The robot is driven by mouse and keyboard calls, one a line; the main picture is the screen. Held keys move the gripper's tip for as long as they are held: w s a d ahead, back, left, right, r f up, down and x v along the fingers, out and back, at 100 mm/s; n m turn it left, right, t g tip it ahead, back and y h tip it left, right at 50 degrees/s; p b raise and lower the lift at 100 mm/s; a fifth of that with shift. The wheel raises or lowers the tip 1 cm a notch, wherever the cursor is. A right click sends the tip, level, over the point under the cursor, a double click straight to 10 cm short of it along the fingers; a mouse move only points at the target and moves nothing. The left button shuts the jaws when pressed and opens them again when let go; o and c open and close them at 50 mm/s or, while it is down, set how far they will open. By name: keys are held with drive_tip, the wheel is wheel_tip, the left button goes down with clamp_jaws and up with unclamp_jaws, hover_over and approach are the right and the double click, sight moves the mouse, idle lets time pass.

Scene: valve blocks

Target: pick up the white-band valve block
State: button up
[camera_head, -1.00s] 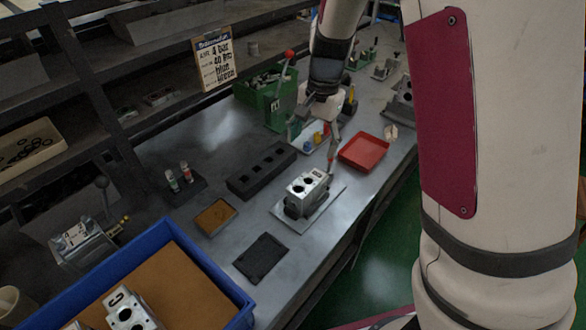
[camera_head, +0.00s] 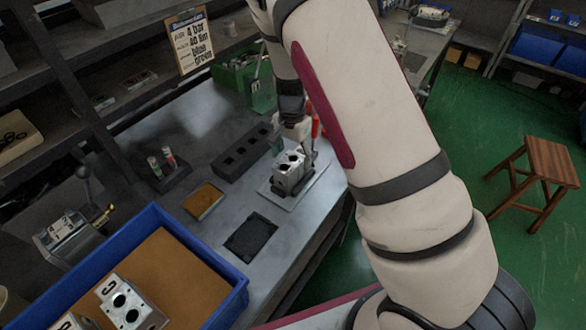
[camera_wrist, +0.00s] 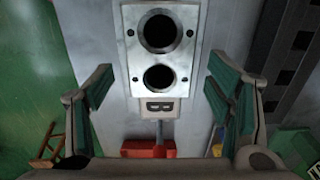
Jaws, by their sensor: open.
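A silver valve block (camera_head: 292,170) with two dark round bores in its top stands on a light plate (camera_head: 270,191) on the bench. In the wrist view the same block (camera_wrist: 160,80) lies between my fingers, with a small light tag at its lower end. I cannot make out a white band on it. My gripper (camera_wrist: 160,95) is open, one green-padded finger on each side with gaps to the block. In the head view my gripper (camera_head: 303,142) is at the block's far side, partly hidden by my arm. More valve blocks (camera_head: 130,304) lie in the blue bin (camera_head: 203,246).
A black slotted rack (camera_head: 243,152), a brown-topped tray (camera_head: 203,201) and a black pad (camera_head: 250,237) lie around the plate. A green box (camera_head: 233,75) stands behind. A stool (camera_head: 540,170) stands on the floor.

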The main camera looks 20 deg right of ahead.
drive_tip(key=shift+w+d+f+p, duration=0.15)
drive_tip(key=shift+f+p, duration=0.25)
drive_tip(key=shift+f, duration=2.2)
drive_tip(key=shift+r, duration=0.1)
clamp_jaws()
